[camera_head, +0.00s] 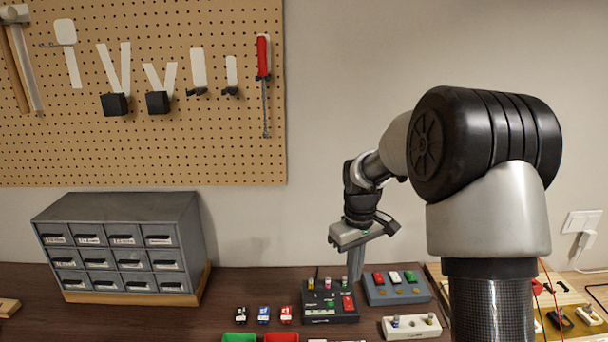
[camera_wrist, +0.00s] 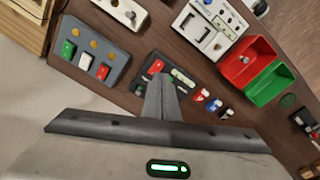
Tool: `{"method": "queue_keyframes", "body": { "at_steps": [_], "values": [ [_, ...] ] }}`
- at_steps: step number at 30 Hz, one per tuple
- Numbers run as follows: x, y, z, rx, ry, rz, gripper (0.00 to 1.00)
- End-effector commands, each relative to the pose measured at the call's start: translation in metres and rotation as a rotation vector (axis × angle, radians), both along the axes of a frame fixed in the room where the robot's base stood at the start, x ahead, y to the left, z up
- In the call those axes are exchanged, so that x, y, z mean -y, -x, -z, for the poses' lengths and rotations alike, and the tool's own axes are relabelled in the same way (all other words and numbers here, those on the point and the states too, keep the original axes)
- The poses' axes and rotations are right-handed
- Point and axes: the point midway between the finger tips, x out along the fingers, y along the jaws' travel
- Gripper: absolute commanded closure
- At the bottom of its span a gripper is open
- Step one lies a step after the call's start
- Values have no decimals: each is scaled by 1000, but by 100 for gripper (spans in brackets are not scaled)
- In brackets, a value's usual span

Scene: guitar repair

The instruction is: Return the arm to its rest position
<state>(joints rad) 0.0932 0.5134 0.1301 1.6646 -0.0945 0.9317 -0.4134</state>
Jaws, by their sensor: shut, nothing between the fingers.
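My gripper (camera_head: 355,265) points down over the back of the bench, above a black box with coloured knobs and a red switch (camera_head: 330,308). In the wrist view my gripper (camera_wrist: 162,84) has its fingers together, with nothing between them. The fingers cover part of the black box, which shows behind them in the wrist view (camera_wrist: 143,75). Whether the fingertips touch the box cannot be told. My arm reaches out from the right of the head view, bent at the elbow.
A blue-grey box (camera_head: 398,288) with red, white and green switches stands right of the black box. A white box (camera_head: 411,327) is in front. Small coloured parts (camera_head: 264,315) and green and red bins (camera_wrist: 262,72) lie nearby. A drawer cabinet (camera_head: 120,245) stands left, below a pegboard (camera_head: 200,150).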

Motion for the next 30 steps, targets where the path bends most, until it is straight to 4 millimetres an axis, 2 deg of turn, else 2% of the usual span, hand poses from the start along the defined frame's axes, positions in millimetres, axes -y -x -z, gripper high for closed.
{"method": "queue_keyframes", "body": {
  "at_steps": [1, 6, 9, 15, 19, 24, 30],
  "values": [
    [0, 10, -28, 29, 5, 18, 100],
    [1, 55, -99, 114, 13, 104, 100],
    [1, 86, -133, 165, 10, 158, 100],
    [1, 153, -184, 267, -17, 267, 100],
    [2, 196, -203, 333, -47, 337, 100],
    [1, 243, -212, 401, -96, 415, 100],
    [0, 271, -211, 442, -133, 465, 100]
  ]
}}
